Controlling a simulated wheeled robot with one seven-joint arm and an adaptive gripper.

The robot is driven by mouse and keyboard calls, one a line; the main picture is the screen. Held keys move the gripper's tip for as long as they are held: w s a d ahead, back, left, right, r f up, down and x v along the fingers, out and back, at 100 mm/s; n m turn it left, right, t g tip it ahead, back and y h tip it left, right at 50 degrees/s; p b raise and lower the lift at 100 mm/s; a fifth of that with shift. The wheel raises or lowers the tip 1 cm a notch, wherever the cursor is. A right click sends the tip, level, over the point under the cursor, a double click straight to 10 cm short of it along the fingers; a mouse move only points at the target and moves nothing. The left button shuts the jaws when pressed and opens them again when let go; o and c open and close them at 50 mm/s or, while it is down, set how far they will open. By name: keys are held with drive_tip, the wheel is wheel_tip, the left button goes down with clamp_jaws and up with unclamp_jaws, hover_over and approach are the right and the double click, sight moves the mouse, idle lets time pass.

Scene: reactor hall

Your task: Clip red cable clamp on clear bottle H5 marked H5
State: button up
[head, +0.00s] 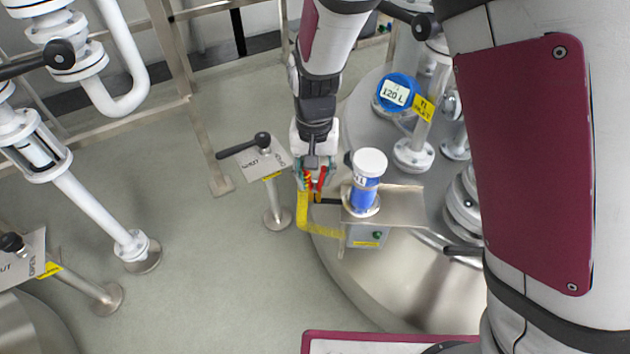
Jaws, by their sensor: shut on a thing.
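My gripper (313,174) points down, just left of a bottle, and is shut on the red cable clamp (321,179). Only small red parts of the clamp show between and below the fingers; its jaws cannot be made out. The bottle (365,193) is clear with blue contents and a white cap. It stands upright on a small metal shelf. Its white label is too small to read surely, so I cannot tell whether it says H5. A gap shows between the clamp and the bottle.
A lever post (273,199) stands left of my gripper. A steel vessel (350,283) and piping lie right; open floor lies left.

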drive_tip(key=shift+r, duration=0.1)
drive_tip(key=shift+r+p, duration=2.1)
drive_tip(key=shift+r, duration=0.05)
